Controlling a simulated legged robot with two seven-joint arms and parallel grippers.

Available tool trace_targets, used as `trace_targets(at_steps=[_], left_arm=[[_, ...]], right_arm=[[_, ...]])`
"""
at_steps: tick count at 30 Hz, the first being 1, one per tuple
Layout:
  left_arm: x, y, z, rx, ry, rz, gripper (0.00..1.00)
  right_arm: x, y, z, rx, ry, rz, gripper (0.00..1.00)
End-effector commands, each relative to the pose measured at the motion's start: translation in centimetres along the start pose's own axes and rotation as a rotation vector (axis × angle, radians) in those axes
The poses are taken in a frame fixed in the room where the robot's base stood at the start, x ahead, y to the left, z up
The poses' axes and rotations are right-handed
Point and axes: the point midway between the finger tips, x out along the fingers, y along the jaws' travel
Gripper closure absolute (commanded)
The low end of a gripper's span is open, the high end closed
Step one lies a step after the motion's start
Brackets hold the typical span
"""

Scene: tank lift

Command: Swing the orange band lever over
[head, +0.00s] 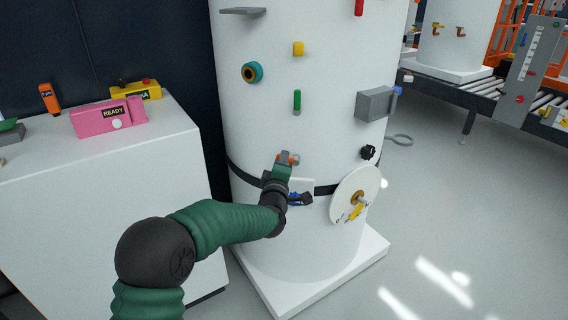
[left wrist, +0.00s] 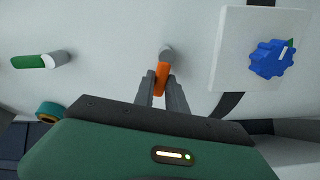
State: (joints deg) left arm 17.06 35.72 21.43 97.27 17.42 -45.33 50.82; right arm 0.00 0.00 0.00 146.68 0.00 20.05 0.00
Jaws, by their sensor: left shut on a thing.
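The orange band lever (left wrist: 162,76) sits on the white tank (head: 262,117), at the black band (head: 243,173) around it. A grey pivot end (left wrist: 166,53) shows beyond the fingers. My green left arm reaches in from the lower left. My right gripper is not in view.
A white dial disc (head: 348,204) and black knob (head: 368,152) are right of the lever. A blue knob (left wrist: 271,60) on a white plate is close by. A green-tipped handle (head: 297,101) is above. A white cabinet (head: 95,190) stands left.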

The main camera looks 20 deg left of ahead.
Motion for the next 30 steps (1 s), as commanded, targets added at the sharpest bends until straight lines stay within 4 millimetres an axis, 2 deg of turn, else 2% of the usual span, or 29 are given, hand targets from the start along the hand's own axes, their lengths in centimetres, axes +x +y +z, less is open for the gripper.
trace_targets(at_steps=[1, 15, 16, 20, 21, 30], left_arm=[[-0.04, -0.55, -0.05, -0.007, 0.0, -0.009, 1.0], [-0.04, -0.67, -0.06, -0.019, 0.0, -0.011, 1.0], [-0.04, -0.67, -0.06, -0.018, 0.0, -0.011, 0.81], [-0.03, -0.55, -0.04, -0.019, 0.0, -0.009, 0.64], [-0.03, -0.5, -0.04, -0.019, 0.0, -0.008, 0.62], [-0.19, -0.21, -0.02, -0.019, 0.0, -0.004, 0.62]], right_arm=[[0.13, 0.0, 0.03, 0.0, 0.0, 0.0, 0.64], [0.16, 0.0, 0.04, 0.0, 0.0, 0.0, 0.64], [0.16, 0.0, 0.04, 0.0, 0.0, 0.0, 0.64], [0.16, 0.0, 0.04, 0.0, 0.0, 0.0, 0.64], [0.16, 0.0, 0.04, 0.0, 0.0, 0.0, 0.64], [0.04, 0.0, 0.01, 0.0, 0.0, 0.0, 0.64]])
